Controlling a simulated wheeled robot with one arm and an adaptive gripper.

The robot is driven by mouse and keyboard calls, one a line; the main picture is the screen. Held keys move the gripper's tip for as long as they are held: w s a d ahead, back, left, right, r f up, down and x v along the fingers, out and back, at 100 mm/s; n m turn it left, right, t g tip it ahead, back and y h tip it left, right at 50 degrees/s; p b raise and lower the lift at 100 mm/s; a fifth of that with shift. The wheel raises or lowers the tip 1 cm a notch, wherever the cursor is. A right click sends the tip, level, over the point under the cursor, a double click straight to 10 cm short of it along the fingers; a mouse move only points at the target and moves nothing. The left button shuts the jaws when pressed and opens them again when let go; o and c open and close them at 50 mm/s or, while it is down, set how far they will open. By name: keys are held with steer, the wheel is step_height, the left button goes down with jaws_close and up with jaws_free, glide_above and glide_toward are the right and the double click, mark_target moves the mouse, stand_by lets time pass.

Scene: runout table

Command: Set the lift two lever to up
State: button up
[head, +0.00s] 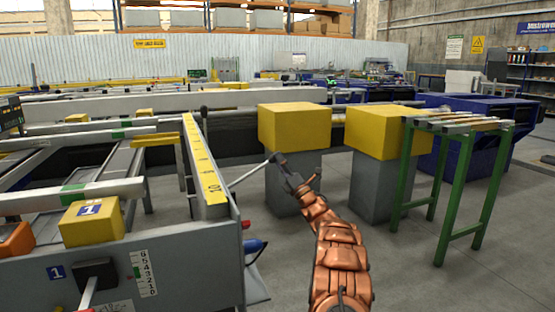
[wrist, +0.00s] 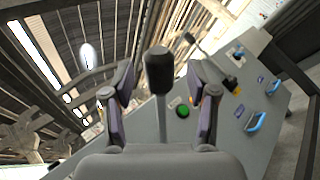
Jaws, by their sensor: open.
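A lever with a black knob (wrist: 159,68) stands up between the fingers of my gripper (wrist: 160,88) in the wrist view. The two fingers are apart, one on each side of the knob, and I see no clear contact. In the head view its thin light rod (head: 250,172) slants up to the right from behind the yellow-topped wall to my gripper (head: 288,168). No number label for this lever is readable. A second lever with a dark knob (wrist: 190,38) stands farther back on the grey panel in the wrist view.
The grey panel (wrist: 232,75) carries a green button (wrist: 183,110) and blue handles (wrist: 255,122). A lever housing (head: 97,270) beside a "1" label is at the lower left. Yellow blocks on grey pedestals (head: 293,127) and a green roller stand (head: 456,190) stand beyond my arm.

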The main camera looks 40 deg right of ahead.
steer(key=v, duration=0.9)
steer(key=shift+s+f, duration=0.3)
steer(key=shift+d, duration=0.1)
